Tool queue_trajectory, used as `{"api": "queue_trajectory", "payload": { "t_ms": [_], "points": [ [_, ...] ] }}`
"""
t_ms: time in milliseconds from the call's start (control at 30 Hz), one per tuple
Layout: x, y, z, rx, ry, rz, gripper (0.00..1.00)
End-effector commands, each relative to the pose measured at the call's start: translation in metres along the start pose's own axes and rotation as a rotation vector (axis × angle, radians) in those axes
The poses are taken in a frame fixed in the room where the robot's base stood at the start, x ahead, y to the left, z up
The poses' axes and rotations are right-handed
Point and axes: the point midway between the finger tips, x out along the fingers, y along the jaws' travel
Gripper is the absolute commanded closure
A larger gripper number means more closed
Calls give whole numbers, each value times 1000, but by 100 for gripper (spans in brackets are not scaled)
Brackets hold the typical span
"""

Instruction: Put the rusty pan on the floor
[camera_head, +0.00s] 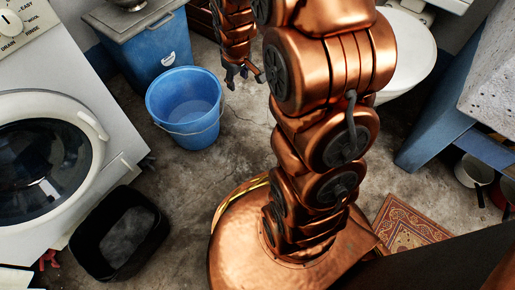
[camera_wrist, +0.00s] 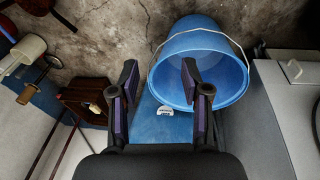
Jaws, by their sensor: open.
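I cannot make out a rusty pan for certain in either view. A reddish vessel (camera_head: 508,190), cut off by the right edge of the head view under the blue bench, may be it, but too little shows. My gripper (camera_head: 244,76) is open and empty, hanging just right of and above the blue bucket (camera_head: 187,128) in the head view. In the wrist view my gripper's two fingers (camera_wrist: 158,78) stand apart, the right one in front of the bucket (camera_wrist: 208,75). The bare concrete floor (camera_head: 205,172) shows in the head view.
A washing machine (camera_head: 118,178) and black basin (camera_head: 120,236) stand left. A pale pot (camera_head: 472,170) is under the blue bench (camera_head: 438,122). A patterned rug (camera_head: 408,228) lies lower right.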

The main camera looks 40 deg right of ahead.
Motion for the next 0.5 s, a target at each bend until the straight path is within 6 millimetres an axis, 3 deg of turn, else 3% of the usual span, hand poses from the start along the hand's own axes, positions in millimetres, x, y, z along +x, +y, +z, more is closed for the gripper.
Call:
{"api": "queue_trajectory", "payload": {
  "t_ms": [267,500],
  "points": [
    [-63,-65,63,79,-139,-80,53],
    [-112,-116,133,142,-277,-130,53]
  ]
}}
